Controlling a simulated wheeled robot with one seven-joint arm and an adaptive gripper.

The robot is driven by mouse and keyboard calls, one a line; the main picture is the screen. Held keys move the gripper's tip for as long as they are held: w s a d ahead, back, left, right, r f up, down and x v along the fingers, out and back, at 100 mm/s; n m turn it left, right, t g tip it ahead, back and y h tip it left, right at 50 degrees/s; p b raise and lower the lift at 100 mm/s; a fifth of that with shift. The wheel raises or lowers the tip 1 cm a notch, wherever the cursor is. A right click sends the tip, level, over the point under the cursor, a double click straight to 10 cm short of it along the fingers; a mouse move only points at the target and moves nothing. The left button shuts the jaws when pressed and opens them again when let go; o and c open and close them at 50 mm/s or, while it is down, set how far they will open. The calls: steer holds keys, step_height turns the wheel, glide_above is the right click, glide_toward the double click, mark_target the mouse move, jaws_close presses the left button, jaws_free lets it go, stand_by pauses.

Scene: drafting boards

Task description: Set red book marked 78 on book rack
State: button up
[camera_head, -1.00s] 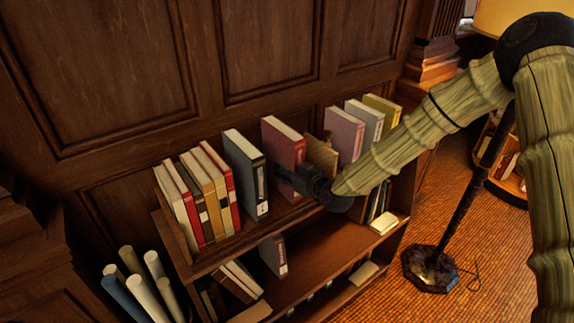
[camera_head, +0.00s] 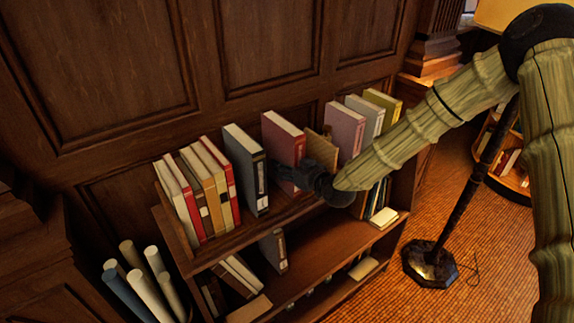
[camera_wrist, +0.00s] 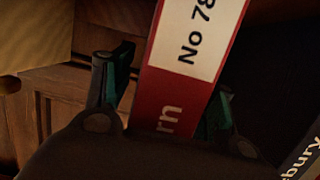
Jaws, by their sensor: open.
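The red book marked "No 78" (camera_head: 288,148) stands upright on the top shelf of the wooden book rack (camera_head: 243,240), between a dark grey book and a tan one. My gripper (camera_head: 288,170) is at its spine, with the jaws open. In the wrist view the red spine (camera_wrist: 165,100) with its white label lies between the two fingers of my gripper (camera_wrist: 162,90). I see dark gaps beside the spine, so the fingers do not look closed on it. The lower spine is hidden by my gripper in the head view.
A dark grey book (camera_head: 247,165) stands close to the left, and a tan book (camera_head: 323,148) to the right, partly behind my gripper. A pink book (camera_head: 346,130) is further right. Rolled papers (camera_head: 145,285) stand left of the rack; a lamp stand (camera_head: 450,230) is at right.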

steer(key=b+v, duration=0.3)
steer(key=v, duration=0.8)
steer(key=shift+s+d, duration=0.2)
steer(key=shift+s, duration=0.05)
steer(key=shift+f, duration=0.1)
steer(key=s+d+f+m+g+h, duration=0.25)
steer(key=s+f, duration=0.55)
steer(key=f, duration=0.4)
steer(key=s+d+f+m+g+h, duration=0.1)
steer(key=s+d+f+g+h, duration=0.15)
steer(key=s+f, duration=0.75)
steer(key=s+d+f+m+g+h, duration=0.2)
steer(key=s+d+f, duration=0.3)
steer(key=s+f, duration=0.3)
steer(key=s+d+f+m+g+h, duration=0.1)
steer(key=s+d+f+g, duration=0.4)
steer(key=s, duration=1.1)
step_height(320, 180, down, 4)
steer(key=shift+d+r+m+h, duration=0.1)
steer(key=shift+d+m+h, duration=0.3)
steer(key=shift+m, duration=0.15)
steer(key=shift+c, duration=0.2)
